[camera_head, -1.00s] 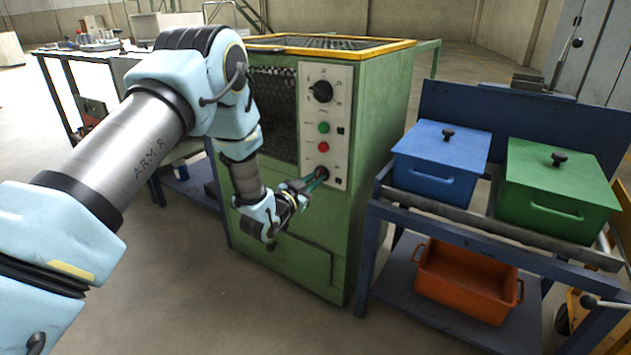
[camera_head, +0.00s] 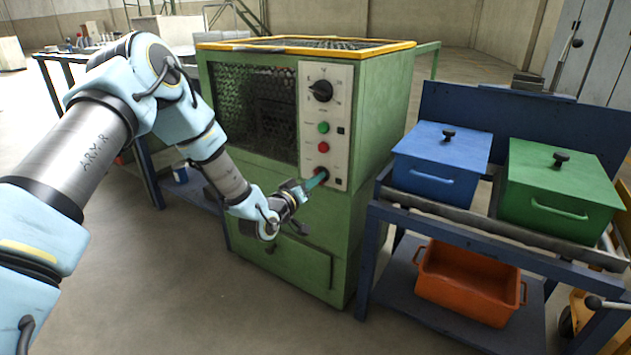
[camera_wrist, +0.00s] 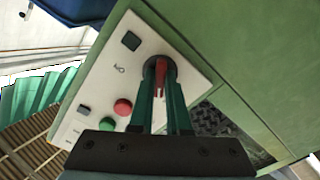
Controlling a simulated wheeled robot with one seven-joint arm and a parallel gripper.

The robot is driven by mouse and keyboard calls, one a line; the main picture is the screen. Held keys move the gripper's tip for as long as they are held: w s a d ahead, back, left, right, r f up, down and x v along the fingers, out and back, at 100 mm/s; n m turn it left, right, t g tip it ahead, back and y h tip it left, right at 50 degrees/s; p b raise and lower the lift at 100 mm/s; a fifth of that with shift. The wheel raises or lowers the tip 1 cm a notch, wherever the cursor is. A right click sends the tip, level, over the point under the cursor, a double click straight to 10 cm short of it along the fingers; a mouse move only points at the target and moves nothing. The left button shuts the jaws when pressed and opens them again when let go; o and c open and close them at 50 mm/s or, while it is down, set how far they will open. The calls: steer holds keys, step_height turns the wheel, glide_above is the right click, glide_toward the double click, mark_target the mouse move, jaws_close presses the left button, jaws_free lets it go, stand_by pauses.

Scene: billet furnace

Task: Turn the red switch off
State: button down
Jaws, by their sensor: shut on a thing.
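The red switch (camera_wrist: 161,75) is a red handle on a dark round base, low on the white control panel (camera_head: 326,110) of the green furnace (camera_head: 375,130). In the wrist view my gripper (camera_wrist: 166,80) has its two green fingers on either side of the red handle, shut on it. In the head view my gripper (camera_head: 313,181) reaches the lower part of the panel and its fingers hide most of the switch. The handle looks roughly in line with the fingers.
A red button (camera_head: 323,147), a green button (camera_head: 323,127) and a black dial (camera_head: 321,91) sit above the switch. A blue bench with a blue box (camera_head: 437,180) and a green box (camera_head: 560,190) stands close on the right. An orange crate (camera_head: 465,285) sits on its lower shelf.

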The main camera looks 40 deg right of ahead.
steer(key=shift+n, duration=1)
steer(key=shift+f, duration=0.1)
steer(key=c, duration=0.9)
jaws_free()
steer(key=v, duration=1.1)
